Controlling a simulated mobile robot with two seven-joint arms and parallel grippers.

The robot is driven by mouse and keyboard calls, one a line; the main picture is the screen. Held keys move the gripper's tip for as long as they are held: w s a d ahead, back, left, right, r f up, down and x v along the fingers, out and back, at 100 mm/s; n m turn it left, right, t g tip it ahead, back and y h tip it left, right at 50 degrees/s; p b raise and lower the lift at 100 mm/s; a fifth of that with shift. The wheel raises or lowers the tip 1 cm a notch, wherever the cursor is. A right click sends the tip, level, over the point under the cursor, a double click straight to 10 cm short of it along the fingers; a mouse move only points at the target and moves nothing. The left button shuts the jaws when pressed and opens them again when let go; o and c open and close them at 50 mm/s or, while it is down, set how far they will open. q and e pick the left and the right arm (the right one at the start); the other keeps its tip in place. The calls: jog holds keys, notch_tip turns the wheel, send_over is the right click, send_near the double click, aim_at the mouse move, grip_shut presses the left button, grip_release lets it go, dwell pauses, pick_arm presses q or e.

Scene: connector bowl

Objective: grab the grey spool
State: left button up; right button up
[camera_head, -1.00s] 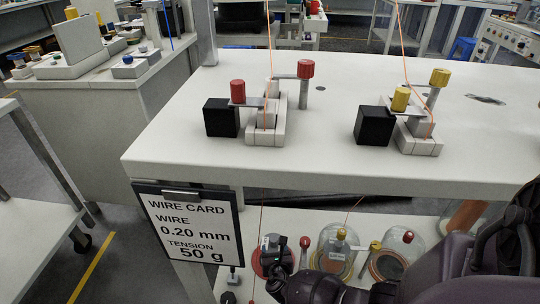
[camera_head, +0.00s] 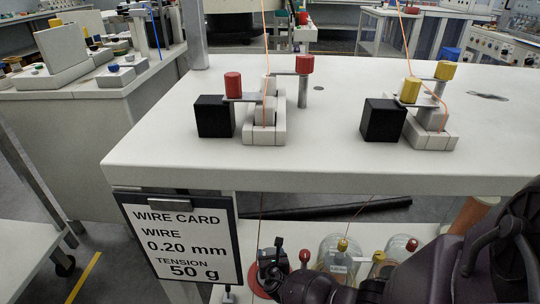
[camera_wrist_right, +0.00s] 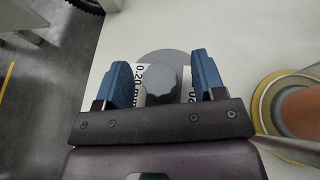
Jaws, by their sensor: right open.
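In the right wrist view, a grey spool (camera_wrist_right: 163,57) shows end-on as a grey disc with a dark faceted knob (camera_wrist_right: 161,86) at its middle and a white label reading "0.20 mm". My right gripper (camera_wrist_right: 160,72) is open, with one blue finger on each side of the knob and visible gaps to it. How deep the fingers reach I cannot tell. In the head view my right gripper (camera_head: 272,262) is dark and low, by the lower shelf. The grey spool cannot be made out there. My left gripper is not in view.
A yellow-rimmed spool with a copper-coloured core (camera_wrist_right: 294,110) stands close on the right in the wrist view. Glass domes (camera_head: 336,251) stand on the lower shelf beside my right gripper. The white tabletop (camera_head: 300,170) overhangs the shelf, with a wire card (camera_head: 180,243) at its front.

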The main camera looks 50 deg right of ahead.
jog(key=shift+c, duration=0.3)
grip_shut()
jog(key=shift+r, duration=0.15)
